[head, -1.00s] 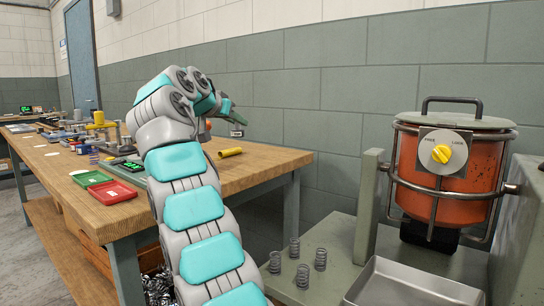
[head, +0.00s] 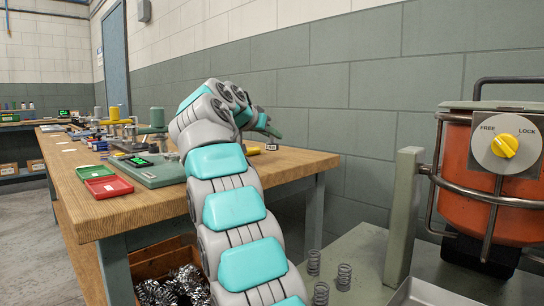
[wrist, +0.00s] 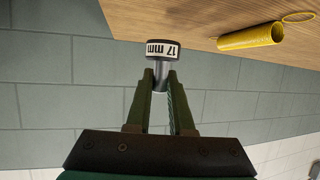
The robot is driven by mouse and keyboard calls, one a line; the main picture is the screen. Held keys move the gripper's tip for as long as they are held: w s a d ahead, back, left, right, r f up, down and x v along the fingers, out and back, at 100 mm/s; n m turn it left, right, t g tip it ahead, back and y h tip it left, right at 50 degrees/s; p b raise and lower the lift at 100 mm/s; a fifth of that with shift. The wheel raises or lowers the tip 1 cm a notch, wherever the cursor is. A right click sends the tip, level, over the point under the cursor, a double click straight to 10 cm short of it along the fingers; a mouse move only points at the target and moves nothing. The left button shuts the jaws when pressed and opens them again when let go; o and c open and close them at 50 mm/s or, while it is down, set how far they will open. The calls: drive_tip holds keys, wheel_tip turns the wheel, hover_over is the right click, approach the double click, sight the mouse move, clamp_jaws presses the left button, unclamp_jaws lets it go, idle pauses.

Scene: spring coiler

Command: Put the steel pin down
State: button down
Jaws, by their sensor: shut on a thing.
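The steel pin (wrist: 159,77) is a short grey rod with a wide dark head and a white band reading 17 mm upside down. My gripper (wrist: 160,84) is shut on its shank in the wrist view. The dark head sticks out past the fingertips and shows against the wall and the table's edge. In the head view my gripper (head: 270,130) is at the far right end of the wooden table (head: 135,212), and the pin's small labelled head (head: 271,147) shows just below it. I cannot tell whether the pin touches anything.
A yellow tube (wrist: 250,38) and a thin yellow ring (wrist: 299,17) lie on the wood in the wrist view. Red (head: 108,188) and green (head: 92,172) trays stand left of my arm. An orange drum (head: 485,190) and several springs (head: 344,275) are at the right.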

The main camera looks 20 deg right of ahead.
sight(269, 146)
drive_tip(key=shift+f+b, duration=0.75)
drive_tip(key=shift+f, duration=1.2)
drive_tip(key=c, duration=0.8)
unclamp_jaws()
drive_tip(key=shift+f, duration=0.1)
drive_tip(key=v, duration=1.2)
